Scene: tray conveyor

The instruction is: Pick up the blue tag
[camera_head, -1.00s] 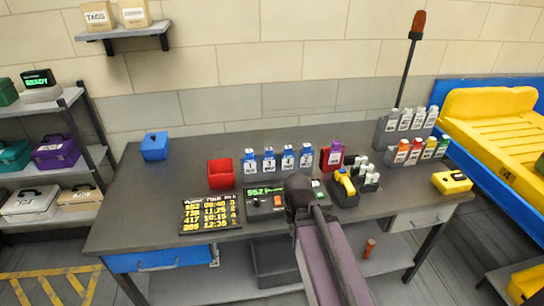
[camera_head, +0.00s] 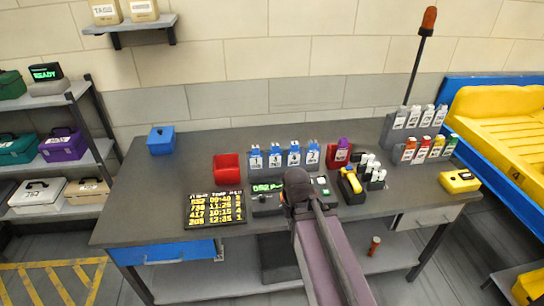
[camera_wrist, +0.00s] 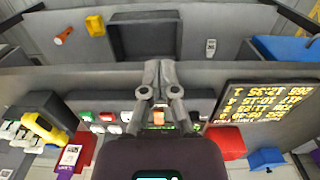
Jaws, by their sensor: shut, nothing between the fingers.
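Several blue upright pieces with white numbered labels (camera_head: 274,157) stand in a row at the back middle of the grey workbench (camera_head: 120,210). I cannot tell whether one of them is the blue tag. A small pale tag-like piece (camera_wrist: 211,47) shows in the wrist view beyond the bench edge; I cannot tell its exact colour as a tag. My gripper (camera_wrist: 158,68) is shut and empty above the bench's front edge in the wrist view. In the head view its fingers are hidden behind my arm.
A red bin (camera_head: 227,168), a blue box (camera_head: 161,140) and a display board with yellow digits (camera_head: 214,209) lie left of my arm. A yellow scanner-like tool (camera_head: 350,184), a yellow box (camera_head: 459,181) and racks of colour-capped bottles (camera_head: 423,150) stand right.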

